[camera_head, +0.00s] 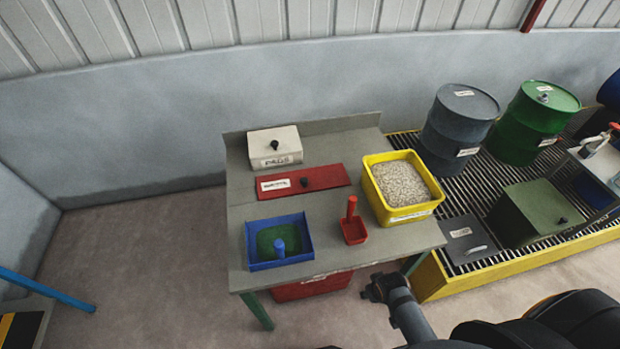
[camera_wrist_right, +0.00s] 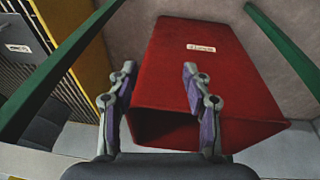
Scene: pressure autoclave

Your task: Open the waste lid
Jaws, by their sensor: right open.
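The label is too small to read surely. A red bin (camera_head: 312,286) stands under the table's front edge. It also fills the middle of the right wrist view (camera_wrist_right: 210,65), with its dark opening towards me. My right gripper (camera_wrist_right: 158,82) is open and empty, its fingers spread in front of the bin. In the head view, part of my right arm shows beside the table's front right corner, apart from the lid. My left gripper is not in view.
A white box (camera_head: 275,148) stands behind the lid. A blue tray (camera_head: 252,247), a red scoop (camera_head: 353,228) and a yellow tub of pellets (camera_head: 402,185) surround it. Drums (camera_head: 460,125) and a green box (camera_head: 535,212) stand on the grating right. Green table legs (camera_wrist_right: 75,62) flank the bin.

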